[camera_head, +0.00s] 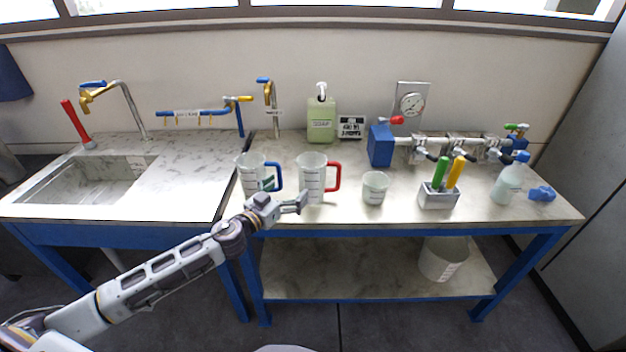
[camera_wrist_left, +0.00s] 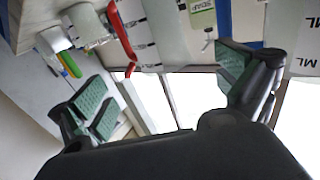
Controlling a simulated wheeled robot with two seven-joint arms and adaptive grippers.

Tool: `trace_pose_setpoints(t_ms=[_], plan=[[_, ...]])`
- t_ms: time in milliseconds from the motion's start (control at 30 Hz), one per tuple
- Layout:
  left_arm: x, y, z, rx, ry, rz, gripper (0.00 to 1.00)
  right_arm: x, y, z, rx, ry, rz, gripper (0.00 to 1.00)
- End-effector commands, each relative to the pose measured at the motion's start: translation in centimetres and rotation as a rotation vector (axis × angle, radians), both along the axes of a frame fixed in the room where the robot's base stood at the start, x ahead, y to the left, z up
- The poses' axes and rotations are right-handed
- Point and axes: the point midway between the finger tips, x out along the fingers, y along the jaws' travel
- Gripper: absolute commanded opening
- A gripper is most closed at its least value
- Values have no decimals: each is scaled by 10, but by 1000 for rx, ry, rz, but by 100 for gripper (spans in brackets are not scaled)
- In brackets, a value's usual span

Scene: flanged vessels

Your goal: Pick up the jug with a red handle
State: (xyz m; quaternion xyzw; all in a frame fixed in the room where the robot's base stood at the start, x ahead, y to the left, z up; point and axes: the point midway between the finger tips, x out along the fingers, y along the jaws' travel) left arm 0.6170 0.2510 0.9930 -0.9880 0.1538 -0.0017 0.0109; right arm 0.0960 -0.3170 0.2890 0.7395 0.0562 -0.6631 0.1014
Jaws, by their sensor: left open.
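The jug with a red handle (camera_head: 311,178) stands upright near the front edge of the table, its handle (camera_head: 335,176) facing right. A similar jug with a blue handle (camera_head: 252,172) stands to its left. My left gripper (camera_head: 292,203) is open and empty, just in front of the two jugs at the table's front edge. In the left wrist view, its green-padded fingers (camera_wrist_left: 160,72) are spread wide. The red handle (camera_wrist_left: 122,30) and part of its clear, marked jug (camera_wrist_left: 148,38) show beyond them in that view. My right gripper is not in view.
A white beaker (camera_head: 374,188) stands right of the red-handled jug. Farther right is a metal holder (camera_head: 438,198) with green and yellow handles. A soap bottle (camera_head: 321,120) and a valve pipe assembly (camera_head: 450,143) stand behind. A sink (camera_head: 88,180) lies at left.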

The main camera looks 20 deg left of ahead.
Motion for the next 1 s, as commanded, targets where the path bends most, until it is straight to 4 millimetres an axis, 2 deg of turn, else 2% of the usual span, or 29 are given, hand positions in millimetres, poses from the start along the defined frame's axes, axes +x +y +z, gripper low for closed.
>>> trace_pose_setpoints(t_ms=[567,1000], plan=[[30,-9,2,1,-3,1,100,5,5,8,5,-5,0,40],[55,-18,2,-1,-2,0,100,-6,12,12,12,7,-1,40]])
